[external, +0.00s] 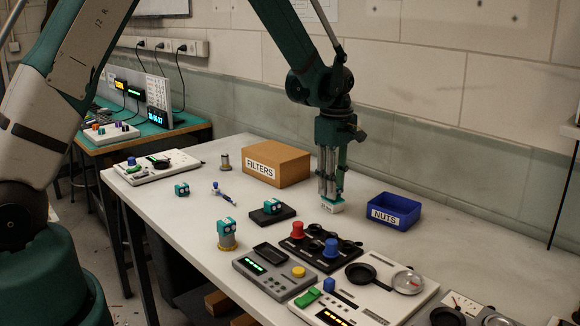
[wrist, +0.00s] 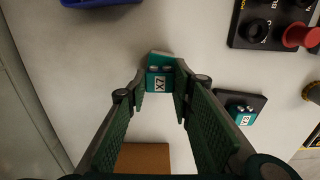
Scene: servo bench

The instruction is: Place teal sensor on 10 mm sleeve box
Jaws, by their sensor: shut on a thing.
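My gripper (external: 332,196) is shut on a teal sensor marked like "X7" (wrist: 159,80), seen between the fingertips in the wrist view. In the external view the held sensor's pale end (external: 333,207) shows under the fingers, close above the bench, left of the blue NUTS bin; I cannot tell whether it touches. Other teal sensors are on a black pad (external: 286,215), on a brass base (external: 227,243) and on the bare bench (external: 182,189). No box with a readable 10 mm sleeve label shows.
A cardboard FILTERS box (external: 279,162) stands at the back, and the NUTS bin (external: 394,211) is to the right. Control panels with knobs and a red button (external: 298,229) fill the front.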

